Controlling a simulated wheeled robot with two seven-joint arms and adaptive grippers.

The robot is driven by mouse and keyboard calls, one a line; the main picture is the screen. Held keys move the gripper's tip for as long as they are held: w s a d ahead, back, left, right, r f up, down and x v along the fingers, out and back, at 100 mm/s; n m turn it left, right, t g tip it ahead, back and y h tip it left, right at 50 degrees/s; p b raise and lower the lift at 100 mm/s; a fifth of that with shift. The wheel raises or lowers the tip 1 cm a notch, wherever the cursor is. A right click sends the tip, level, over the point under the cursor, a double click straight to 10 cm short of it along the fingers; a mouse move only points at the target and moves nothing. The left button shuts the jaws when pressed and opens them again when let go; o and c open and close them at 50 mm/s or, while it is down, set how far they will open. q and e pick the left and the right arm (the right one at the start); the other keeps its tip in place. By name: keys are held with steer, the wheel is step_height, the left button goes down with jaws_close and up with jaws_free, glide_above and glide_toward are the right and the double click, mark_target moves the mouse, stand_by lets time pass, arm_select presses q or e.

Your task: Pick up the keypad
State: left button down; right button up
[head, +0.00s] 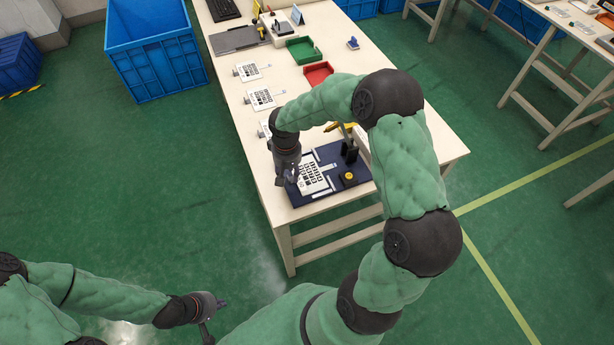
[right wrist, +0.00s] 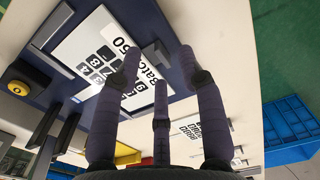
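A white keypad (head: 315,172) with black keys and a lead lies on a dark blue fixture (head: 328,188) on the bench. In the right wrist view the keypad (right wrist: 84,48) shows large print and lies ahead of the fingertips. My right gripper (head: 291,174) is above the left edge of the fixture, beside the keypad. In the right wrist view its fingers (right wrist: 160,70) are spread with nothing between them; whether a fingertip touches the keypad is unclear. My left gripper (head: 216,318) is low at the bottom of the head view, away from the bench, fingers apart and empty.
More white keypads (head: 262,97) lie along the bench's left edge. The fixture carries black posts (head: 349,152) and a yellow button (head: 348,176). Green (head: 302,50) and red (head: 317,72) trays stand further back. A blue crate (head: 153,65) is on the floor left.

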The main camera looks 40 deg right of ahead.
steer(key=shift+f, duration=0.95)
steer(key=shift+r, duration=0.1)
jaws_close()
